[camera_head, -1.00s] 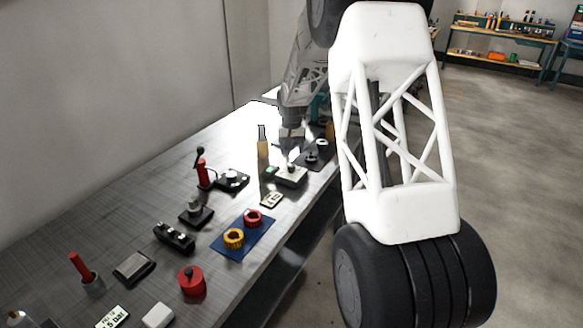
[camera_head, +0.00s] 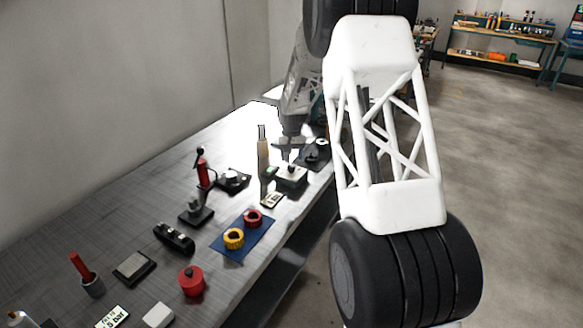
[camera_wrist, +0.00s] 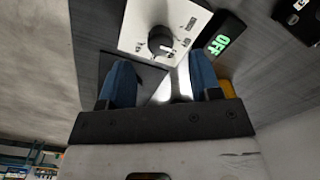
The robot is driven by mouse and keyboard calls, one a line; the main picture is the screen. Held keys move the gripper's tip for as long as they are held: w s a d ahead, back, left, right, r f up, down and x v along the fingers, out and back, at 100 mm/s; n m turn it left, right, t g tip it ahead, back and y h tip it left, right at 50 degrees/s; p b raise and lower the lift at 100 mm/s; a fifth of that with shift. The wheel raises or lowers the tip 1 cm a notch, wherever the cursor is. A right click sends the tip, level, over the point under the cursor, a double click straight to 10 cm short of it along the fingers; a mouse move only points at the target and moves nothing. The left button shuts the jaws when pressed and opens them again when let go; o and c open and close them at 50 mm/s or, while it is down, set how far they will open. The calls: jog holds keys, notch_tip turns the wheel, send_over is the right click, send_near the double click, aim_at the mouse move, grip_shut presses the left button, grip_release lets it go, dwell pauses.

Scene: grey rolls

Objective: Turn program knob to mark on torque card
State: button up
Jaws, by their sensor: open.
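The program knob (camera_wrist: 161,40) is a dark round knob with a pale pointer line, on a white panel (camera_wrist: 132,30) in the wrist view. A small black display (camera_wrist: 224,34) beside it reads OFF in green. In the head view the knob's box (camera_head: 291,178) stands near the bench's front edge. A small pale card (camera_head: 272,199) lies in front of it; its print is too small to read, so I cannot tell if it is the torque card. My gripper (camera_wrist: 160,64) is open and empty, its blue fingers pointing toward the knob, apart from it.
A tall bottle-like object (camera_head: 263,152) stands left of the box. A dark plate with a round fitting (camera_head: 318,151) lies to its right. A blue mat (camera_head: 250,239) with a yellow and a red ring lies nearer. Several other fixtures stand on the grey bench (camera_head: 135,180).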

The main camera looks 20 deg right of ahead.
aim_at(291, 166)
jog(key=shift+f, duration=2.8)
jog(key=c, duration=0.9)
jog(key=shift+c, duration=0.2)
jog(key=shift+m, duration=0.5)
jog(key=m, duration=0.3)
jog(key=shift+m, duration=2)
